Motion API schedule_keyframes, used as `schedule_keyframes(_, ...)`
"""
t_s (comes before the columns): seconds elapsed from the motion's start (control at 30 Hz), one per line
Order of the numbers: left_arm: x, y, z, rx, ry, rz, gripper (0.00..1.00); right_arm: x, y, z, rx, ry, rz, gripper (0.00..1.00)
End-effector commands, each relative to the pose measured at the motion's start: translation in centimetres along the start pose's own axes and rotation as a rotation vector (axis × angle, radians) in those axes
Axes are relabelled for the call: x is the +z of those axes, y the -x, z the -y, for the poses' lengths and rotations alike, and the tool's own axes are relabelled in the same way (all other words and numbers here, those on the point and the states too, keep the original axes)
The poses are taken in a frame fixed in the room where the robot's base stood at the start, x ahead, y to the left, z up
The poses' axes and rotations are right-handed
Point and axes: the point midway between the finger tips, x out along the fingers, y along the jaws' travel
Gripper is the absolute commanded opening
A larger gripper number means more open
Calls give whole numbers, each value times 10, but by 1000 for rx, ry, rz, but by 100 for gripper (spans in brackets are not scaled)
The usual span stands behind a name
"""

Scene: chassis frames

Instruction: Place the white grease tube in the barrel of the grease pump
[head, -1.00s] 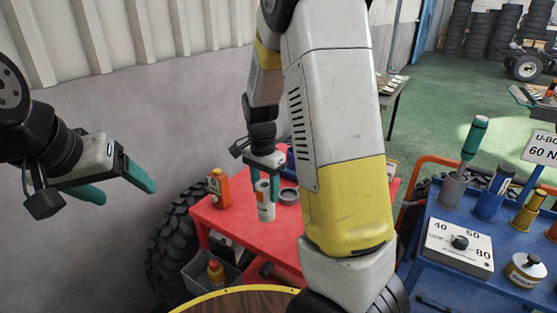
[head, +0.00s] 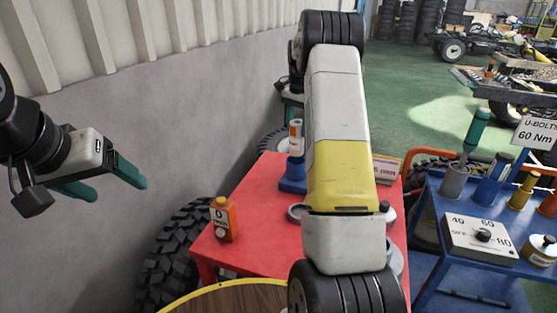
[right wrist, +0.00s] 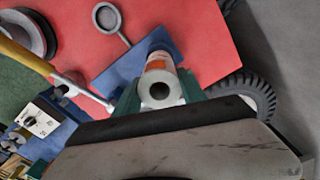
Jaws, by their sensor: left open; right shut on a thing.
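The white grease tube (head: 296,138), with an orange band, is upright in my right gripper (right wrist: 160,88). In the right wrist view the tube (right wrist: 160,68) shows end-on between the green fingers. The blue grease pump (head: 292,178) stands on the red table, directly below the tube in the head view. In the right wrist view its blue base (right wrist: 115,75) and barrel lie behind the tube's far end. I cannot tell whether the tube's lower end is inside the barrel. My right arm hides part of the pump. My left gripper (head: 118,180) is open and empty, near the wall.
The red table (head: 262,245) holds an orange bottle (head: 223,220) at left and a white box (head: 386,168) at right. A blue trolley (head: 440,205) with a dial box (head: 478,236) and several holders stands at right. A tyre (head: 178,250) stands left of the table.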

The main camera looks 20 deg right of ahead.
Motion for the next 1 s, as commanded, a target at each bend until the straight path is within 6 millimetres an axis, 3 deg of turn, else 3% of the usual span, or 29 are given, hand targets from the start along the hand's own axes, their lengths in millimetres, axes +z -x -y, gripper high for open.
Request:
schedule_keyframes(0.1, 0, 0, 0, 0, 0, 0, 73, 0, -22, -1, 3, 0, 4, 0)
schedule_keyframes(0.6, 0, 0, 0, 0, 0, 0, 73, 0, -89, 0, 2, 0, 3, 0)
schedule_keyframes(1.0, 0, 0, 0, 0, 0, 0, 73, 0, -95, 0, 0, 0, 1, 0)
